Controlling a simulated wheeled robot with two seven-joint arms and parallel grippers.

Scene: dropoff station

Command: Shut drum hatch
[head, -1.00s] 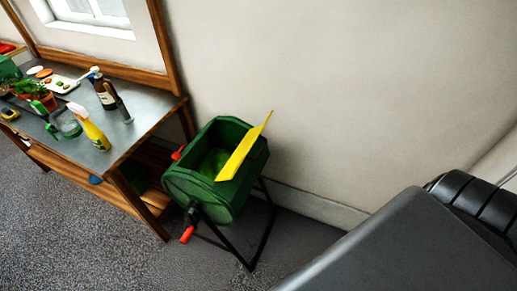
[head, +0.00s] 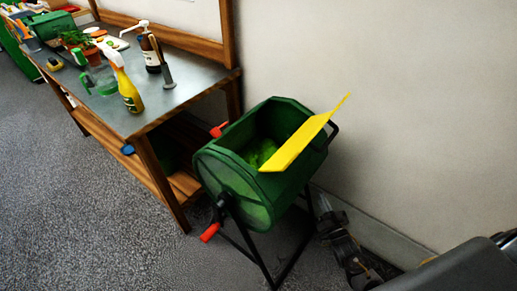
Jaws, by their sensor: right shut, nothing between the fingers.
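The green composter drum (head: 232,187) sits on a black stand beside the workbench, its opening facing up. Green material (head: 262,152) shows inside. The yellow hatch (head: 302,143) is open. It stands tilted up along the right side of the opening, with its far corner pointing up and right. My right gripper (head: 325,206) is low at the drum's right side, near the stand, below the hatch. It is dark, shut and empty; I cannot tell whether it touches the drum or stand. My left gripper is out of view.
The metal-topped workbench (head: 190,88) on the left holds a yellow spray bottle (head: 129,93), a brown pump bottle (head: 151,55) and a plant. A red crank handle (head: 209,232) sticks out at the drum's front. The wall (head: 430,110) is close behind the drum. Grey floor lies open in front.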

